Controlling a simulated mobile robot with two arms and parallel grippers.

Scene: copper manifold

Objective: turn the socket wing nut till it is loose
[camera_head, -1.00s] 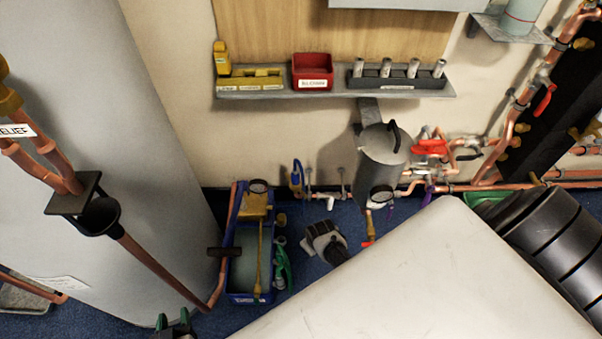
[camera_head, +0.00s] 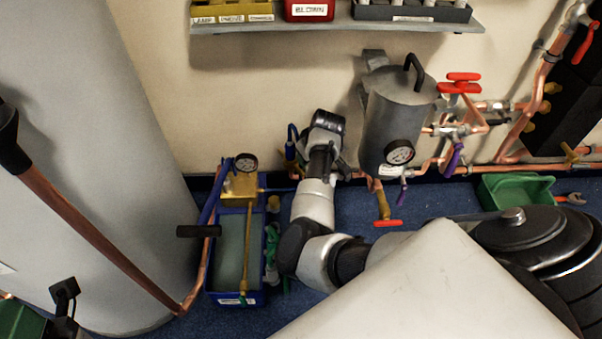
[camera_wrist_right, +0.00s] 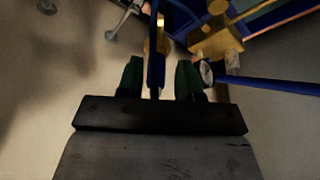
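A blue part on a brass fitting (camera_head: 290,151) stands low by the wall, left of the grey cylinder; its right side is hidden by my right arm. No wing nut shape is clear. In the right wrist view, the narrow blue part (camera_wrist_right: 154,76) stands between the two green fingertips of my right gripper (camera_wrist_right: 158,78), with a gap on each side. That gripper is open around it. In the head view the right fingertips are hidden behind the wrist.
A blue tub (camera_head: 260,240) with a brass pump and gauge (camera_head: 246,162) stands left of my right arm. A grey cylinder (camera_head: 392,118) with a gauge is close on the right. Red-handled valves (camera_head: 460,83) and copper pipes lie beyond. A shelf (camera_head: 340,25) is above.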

